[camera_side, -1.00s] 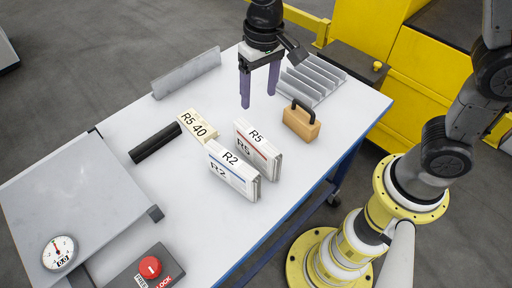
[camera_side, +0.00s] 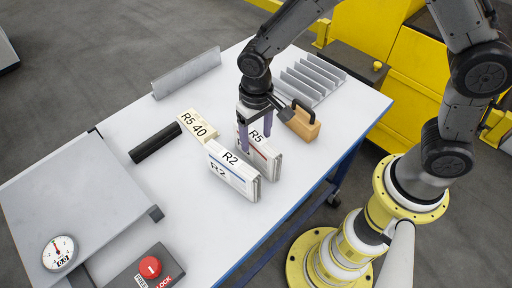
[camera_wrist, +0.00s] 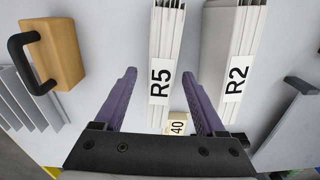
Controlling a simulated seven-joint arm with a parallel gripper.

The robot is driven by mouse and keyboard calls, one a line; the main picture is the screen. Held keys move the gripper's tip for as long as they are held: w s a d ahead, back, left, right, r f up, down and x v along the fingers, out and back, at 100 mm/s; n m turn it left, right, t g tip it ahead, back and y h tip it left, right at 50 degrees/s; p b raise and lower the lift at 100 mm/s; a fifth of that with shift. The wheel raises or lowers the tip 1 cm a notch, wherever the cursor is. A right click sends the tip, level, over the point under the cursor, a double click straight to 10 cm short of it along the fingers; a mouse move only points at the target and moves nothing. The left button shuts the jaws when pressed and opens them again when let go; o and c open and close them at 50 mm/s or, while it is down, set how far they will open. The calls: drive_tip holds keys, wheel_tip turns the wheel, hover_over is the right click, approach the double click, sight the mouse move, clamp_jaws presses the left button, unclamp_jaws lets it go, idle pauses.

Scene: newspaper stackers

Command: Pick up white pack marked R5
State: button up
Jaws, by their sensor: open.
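The white pack marked R5 (camera_side: 264,157) stands upright on the white table, with a red stripe on its side. In the wrist view the R5 pack (camera_wrist: 162,70) lies between my two purple fingers, with a gap on each side. My gripper (camera_side: 257,140) is open, its fingers lowered over the R5 pack. It also shows open in the wrist view (camera_wrist: 163,85). Part of the pack is hidden behind the fingers in the side view. The white pack marked R2 (camera_side: 232,172) stands close beside it; it also shows in the wrist view (camera_wrist: 236,60), right of the right finger.
A cream block marked R5 40 (camera_side: 197,126) and a black cylinder (camera_side: 155,142) lie to the left. A tan block with a black handle (camera_side: 305,125) stands close right of the gripper. A grey slotted rack (camera_side: 312,80) is behind. The table's front left holds a grey scale (camera_side: 75,205).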

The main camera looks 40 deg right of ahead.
drive_tip(key=shift+f, duration=1.45)
drive_tip(key=shift+c, duration=0.3)
clamp_jaws()
drive_tip(key=shift+r, duration=0.1)
